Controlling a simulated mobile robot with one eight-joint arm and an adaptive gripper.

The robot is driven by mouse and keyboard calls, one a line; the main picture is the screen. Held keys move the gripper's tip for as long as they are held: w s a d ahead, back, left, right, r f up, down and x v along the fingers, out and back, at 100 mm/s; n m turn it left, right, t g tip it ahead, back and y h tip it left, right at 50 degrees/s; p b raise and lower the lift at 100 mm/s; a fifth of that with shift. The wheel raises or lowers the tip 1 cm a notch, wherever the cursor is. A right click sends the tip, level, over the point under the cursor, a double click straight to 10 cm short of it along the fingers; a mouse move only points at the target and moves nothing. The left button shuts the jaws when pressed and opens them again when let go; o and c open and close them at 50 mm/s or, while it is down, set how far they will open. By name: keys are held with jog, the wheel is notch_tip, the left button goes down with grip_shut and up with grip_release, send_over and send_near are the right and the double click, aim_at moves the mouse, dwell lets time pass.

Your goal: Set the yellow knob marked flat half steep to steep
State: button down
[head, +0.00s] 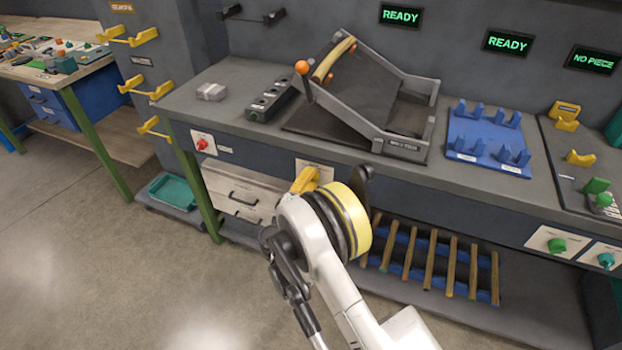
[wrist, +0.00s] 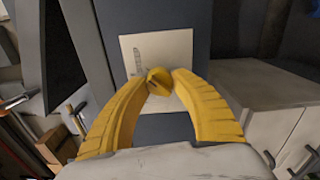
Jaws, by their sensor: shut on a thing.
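The yellow knob (wrist: 158,80) is in the middle of the wrist view, on a pale label plate (wrist: 160,52) fixed to a dark panel. My gripper (wrist: 159,84) has its two yellow fingers shut on the knob, one on each side. The writing on the plate is too small to read, so I cannot tell which mark the knob points to. In the head view my gripper (head: 305,180) reaches the front of the bench, and the knob is hidden behind it. Only part of the plate (head: 318,170) shows there.
A grey tilted frame (head: 408,148) with an orange ball handle stands on the bench (head: 222,108) above. A red knob (head: 202,144) is to the left, and green knobs (head: 556,245) are to the right. Wooden slats (head: 430,262) lie on the shelf below. The floor at left is clear.

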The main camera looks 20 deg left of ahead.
dwell(0.4)
jog(key=c, duration=1)
grip_release()
jog(key=shift+c, duration=0.2)
jog(key=s, duration=0.7)
jog(key=shift+s+a, duration=0.15)
jog(key=shift+a, duration=0.2)
